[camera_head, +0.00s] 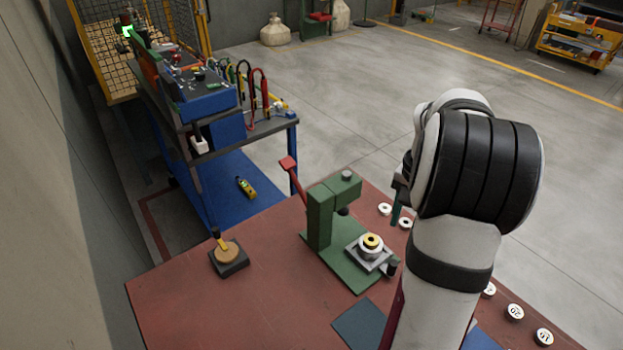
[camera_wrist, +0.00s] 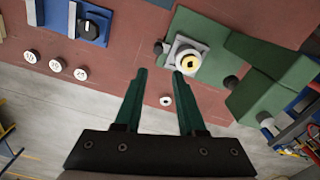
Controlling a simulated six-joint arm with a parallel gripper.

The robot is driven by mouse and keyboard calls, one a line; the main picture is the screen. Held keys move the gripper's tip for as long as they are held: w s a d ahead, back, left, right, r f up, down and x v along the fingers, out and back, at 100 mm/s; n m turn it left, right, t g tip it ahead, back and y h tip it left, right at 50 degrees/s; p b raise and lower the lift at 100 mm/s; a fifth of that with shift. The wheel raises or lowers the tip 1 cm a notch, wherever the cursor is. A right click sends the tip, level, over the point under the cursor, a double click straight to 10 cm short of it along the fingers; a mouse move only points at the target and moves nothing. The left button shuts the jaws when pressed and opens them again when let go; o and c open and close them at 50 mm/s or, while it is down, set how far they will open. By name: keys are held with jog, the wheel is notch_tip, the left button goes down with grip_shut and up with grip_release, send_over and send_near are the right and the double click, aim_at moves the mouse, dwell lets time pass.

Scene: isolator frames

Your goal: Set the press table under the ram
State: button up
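The green press (camera_head: 320,218) stands on the red bench, its red lever (camera_head: 292,172) raised. Its dark ram (camera_head: 343,210) points down from the head. The grey press table (camera_head: 359,247) sits on the green base, out to the front right of the ram; it also shows in the wrist view (camera_wrist: 174,58). A yellow ring (camera_head: 373,241) on a pale round part rests on it. A dark knob (camera_head: 393,264) sticks out of the table's side, also seen in the wrist view (camera_wrist: 161,47). My gripper (camera_wrist: 162,74) is open and empty, its fingers apart from the table and knob.
Several white discs (camera_head: 515,311) line the bench's far edge. A dark block with a wooden disc (camera_head: 227,252) stands at left. A blue mat (camera_head: 362,324) lies near the front. A blue tool cart (camera_head: 237,187) stands behind. My arm hides part of the bench at right.

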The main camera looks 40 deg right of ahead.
jog(key=f, duration=1.6)
jog(key=shift+s+d, duration=0.1)
jog(key=shift+d, duration=0.1)
grip_shut()
jog(key=shift+r, duration=0.1)
dwell(0.5)
